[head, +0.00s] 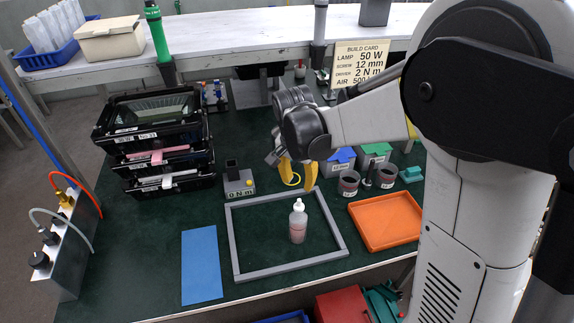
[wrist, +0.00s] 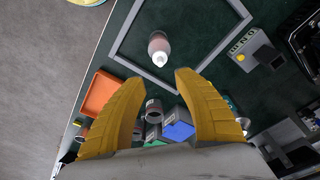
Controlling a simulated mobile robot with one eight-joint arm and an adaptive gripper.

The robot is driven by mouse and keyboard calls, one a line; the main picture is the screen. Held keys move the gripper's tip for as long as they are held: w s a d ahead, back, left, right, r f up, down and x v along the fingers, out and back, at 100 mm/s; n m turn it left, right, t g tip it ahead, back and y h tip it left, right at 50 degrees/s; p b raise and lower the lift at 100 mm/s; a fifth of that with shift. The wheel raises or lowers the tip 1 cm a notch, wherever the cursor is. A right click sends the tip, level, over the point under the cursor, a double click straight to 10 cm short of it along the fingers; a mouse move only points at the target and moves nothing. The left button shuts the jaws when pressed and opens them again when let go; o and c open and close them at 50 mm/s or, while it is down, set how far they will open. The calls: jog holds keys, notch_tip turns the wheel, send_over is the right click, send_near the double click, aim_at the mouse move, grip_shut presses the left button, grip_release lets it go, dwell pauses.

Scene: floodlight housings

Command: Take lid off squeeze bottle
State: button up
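The squeeze bottle (head: 298,222) stands upright inside the grey square frame (head: 233,238) on the dark green mat. It has a clear body with pinkish contents and a white lid (head: 298,204) with a nozzle on top. In the wrist view the squeeze bottle (wrist: 158,43) is seen from above, with its white lid (wrist: 159,59) towards me. My gripper (head: 297,187) is open and empty, above and behind the bottle in the head view. Its two yellow fingers (wrist: 152,85) are spread wide in the wrist view, and the bottle lies beyond their tips, apart from them.
An orange tray (head: 386,247) lies right of the frame, with grey cups (head: 348,184) behind it. A blue pad (head: 201,265) lies to the left. A grey box marked 0 N m (head: 238,184) stands behind the frame.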

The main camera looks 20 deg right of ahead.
jog(key=b, duration=0.2)
send_over(299, 200)
jog(key=f, duration=0.4)
jog(key=shift+s+a+f, duration=0.15)
jog(key=shift+s+f, duration=0.1)
jog(key=shift+f, duration=0.05)
jog(key=f, duration=0.2)
jog(key=f+b, duration=0.1)
jog(key=f, duration=0.3)
jog(key=shift+w+d+f+b, duration=0.1)
jog(key=shift+w+d+b, duration=0.15)
jog(key=shift+w+b, duration=0.1)
grip_shut()
